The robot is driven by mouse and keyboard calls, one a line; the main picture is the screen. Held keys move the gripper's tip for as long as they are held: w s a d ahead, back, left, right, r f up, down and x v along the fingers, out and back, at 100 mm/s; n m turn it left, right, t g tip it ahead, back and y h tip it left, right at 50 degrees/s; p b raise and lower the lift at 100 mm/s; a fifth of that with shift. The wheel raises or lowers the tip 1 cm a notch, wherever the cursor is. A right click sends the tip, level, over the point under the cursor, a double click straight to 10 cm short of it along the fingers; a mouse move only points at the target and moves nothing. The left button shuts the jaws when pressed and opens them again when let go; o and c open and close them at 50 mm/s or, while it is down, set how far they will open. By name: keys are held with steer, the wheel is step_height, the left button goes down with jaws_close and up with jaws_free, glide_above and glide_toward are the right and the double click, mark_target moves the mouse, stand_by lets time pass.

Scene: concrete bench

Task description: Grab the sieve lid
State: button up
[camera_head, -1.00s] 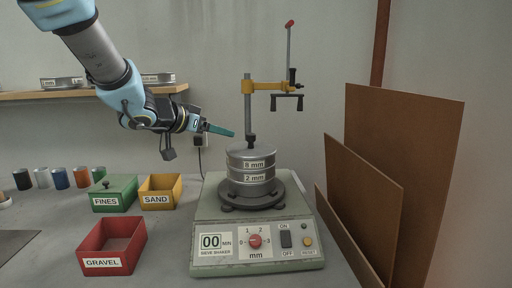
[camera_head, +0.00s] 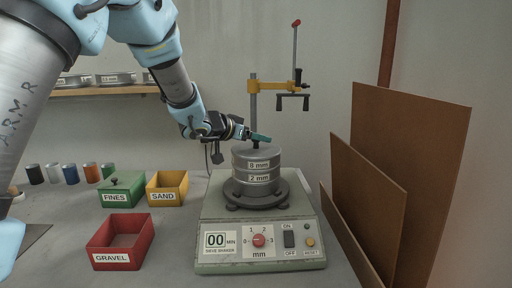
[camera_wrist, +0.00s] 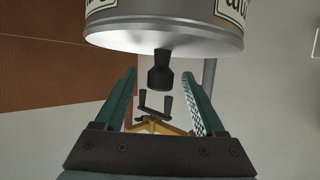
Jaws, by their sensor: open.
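The sieve lid (camera_head: 245,150) is the grey metal top of the sieve stack, with a black knob (camera_head: 256,146) at its centre. The stack (camera_head: 257,178) carries labels reading 8 mm and 2 mm and stands on the shaker (camera_head: 215,222). My gripper (camera_head: 262,138), with teal fingers, is at knob height over the lid. In the wrist view the picture is upside down; the knob (camera_wrist: 160,72) lies between the open fingertips (camera_wrist: 159,80) with a gap on each side. I cannot tell how far the fingers reach past it.
A yellow clamp arm (camera_head: 272,87) on a post, with a red-topped rod, stands behind the stack. Brown boards (camera_head: 405,170) lean at the right. Green FINES (camera_head: 122,190), yellow SAND (camera_head: 168,188) and red GRAVEL (camera_head: 120,240) boxes sit left. A shelf (camera_head: 100,91) hangs behind my arm.

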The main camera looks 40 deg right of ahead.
steer(key=shift+d, duration=0.15)
jaws_close()
stand_by(0.5)
